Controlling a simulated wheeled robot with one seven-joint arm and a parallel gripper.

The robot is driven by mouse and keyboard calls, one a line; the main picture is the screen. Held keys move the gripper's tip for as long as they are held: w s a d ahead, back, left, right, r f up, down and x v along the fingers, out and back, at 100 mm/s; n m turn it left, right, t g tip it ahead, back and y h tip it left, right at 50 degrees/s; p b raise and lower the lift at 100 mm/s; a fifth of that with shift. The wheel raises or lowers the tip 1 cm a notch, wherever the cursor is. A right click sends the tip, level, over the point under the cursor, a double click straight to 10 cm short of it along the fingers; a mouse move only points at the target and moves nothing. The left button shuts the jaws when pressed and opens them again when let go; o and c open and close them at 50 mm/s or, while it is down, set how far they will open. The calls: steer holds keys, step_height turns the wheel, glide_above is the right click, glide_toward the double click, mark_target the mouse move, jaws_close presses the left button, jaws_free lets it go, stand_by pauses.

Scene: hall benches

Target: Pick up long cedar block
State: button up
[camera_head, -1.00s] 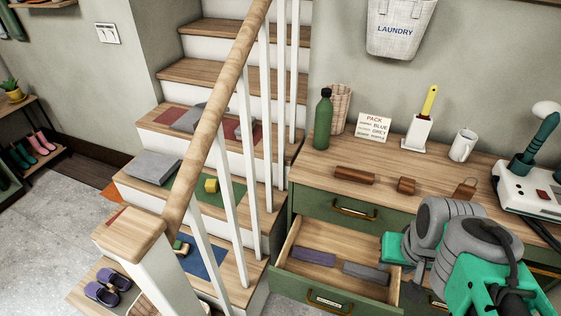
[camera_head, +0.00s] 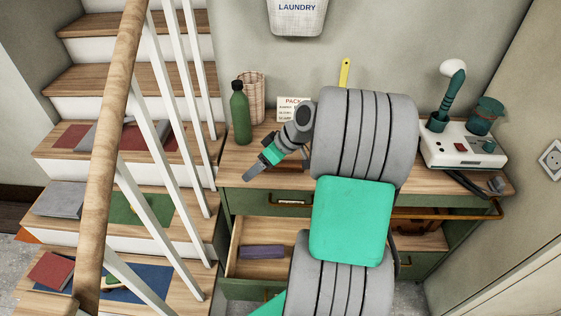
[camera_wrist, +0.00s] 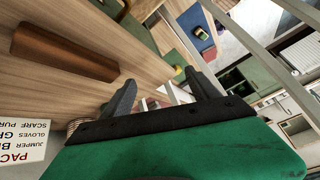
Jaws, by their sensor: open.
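The long cedar block (camera_wrist: 65,52) is a reddish-brown bar lying on the wooden top of the green dresser. It shows at the left of the wrist view, outside the left finger and apart from it. In the head view my gripper (camera_head: 256,172) hangs over the left part of the dresser top.
A green bottle (camera_head: 240,113), a wicker basket (camera_head: 256,88) and a packing sign (camera_head: 290,106) stand behind. A drawer holding a purple folded item (camera_head: 262,252) is open below. White stair balusters (camera_head: 180,105) are left. A white appliance (camera_head: 462,148) stands right.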

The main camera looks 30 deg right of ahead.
mark_target(286, 163)
steer(key=d+t, duration=0.1)
steer(key=d, duration=0.2)
steer(key=s+d+f+t+y, duration=0.1)
steer(key=d, duration=0.2)
steer(key=d+f+t+y, duration=0.1)
steer(key=d, duration=0.3)
steer(key=shift+s+d+f+n+p, duration=0.1)
steer(key=shift+s+f+n+p, duration=0.05)
steer(key=shift+s+n+p, duration=0.2)
steer(key=s+d+t, duration=0.2)
steer(key=d, duration=0.1)
steer(key=s+d+n+t, duration=0.1)
steer(key=d, duration=0.1)
steer(key=shift+s+d+f, duration=0.1)
steer(key=shift+s+f, duration=0.15)
steer(key=p+x, duration=0.1)
steer(key=x, duration=0.1)
steer(key=p+x, duration=0.1)
steer(key=x, duration=0.1)
steer(key=p+x, duration=0.1)
steer(key=x, duration=0.2)
steer(key=shift+a+r, duration=0.25)
steer(key=shift+a, duration=0.15)
steer(key=shift+w+a+f, duration=0.1)
steer(key=shift+w+f, duration=0.05)
jaws_close()
